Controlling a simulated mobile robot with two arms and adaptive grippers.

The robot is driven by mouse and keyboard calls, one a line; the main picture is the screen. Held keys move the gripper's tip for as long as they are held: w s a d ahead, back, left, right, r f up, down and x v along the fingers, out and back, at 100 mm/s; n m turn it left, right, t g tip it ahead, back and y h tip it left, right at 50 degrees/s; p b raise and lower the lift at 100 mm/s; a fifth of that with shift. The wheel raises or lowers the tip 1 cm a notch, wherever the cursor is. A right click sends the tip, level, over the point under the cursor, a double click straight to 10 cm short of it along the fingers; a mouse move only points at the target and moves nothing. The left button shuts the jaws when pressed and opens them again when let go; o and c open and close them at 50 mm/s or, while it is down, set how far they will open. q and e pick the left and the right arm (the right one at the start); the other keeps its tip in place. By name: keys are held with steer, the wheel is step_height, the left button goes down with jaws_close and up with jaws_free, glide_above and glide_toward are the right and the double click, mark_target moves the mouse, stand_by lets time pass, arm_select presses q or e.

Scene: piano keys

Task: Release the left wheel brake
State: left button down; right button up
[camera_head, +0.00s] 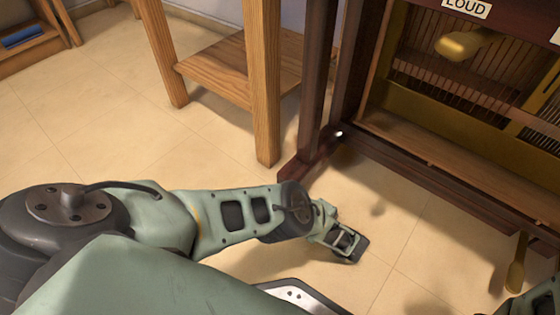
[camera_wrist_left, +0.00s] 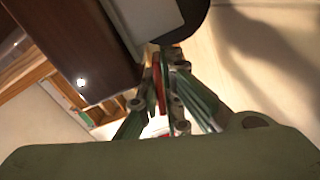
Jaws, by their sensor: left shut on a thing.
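My left gripper (camera_head: 343,242) is low over the floor, in front of the dark piano foot (camera_head: 312,158) in the head view. In the left wrist view my left gripper (camera_wrist_left: 166,108) has its fingers close together around a thin red part (camera_wrist_left: 158,82), which may be the brake lever. The fingers cover most of it. A grey and black rounded part (camera_wrist_left: 185,30), possibly the wheel, is just beyond the fingertips. The dark brown wood (camera_wrist_left: 70,45) is beside it on the left. The wheel and brake cannot be made out in the head view. My right gripper is out of view.
A brass pedal (camera_head: 516,265) hangs low at the right. A wooden stand (camera_head: 262,90) stands behind the foot.

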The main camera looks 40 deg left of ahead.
arm_select(q)
steer(key=shift+w+r+m, duration=0.1)
steer(key=shift+m, duration=0.4)
steer(key=c, duration=1.9)
jaws_free()
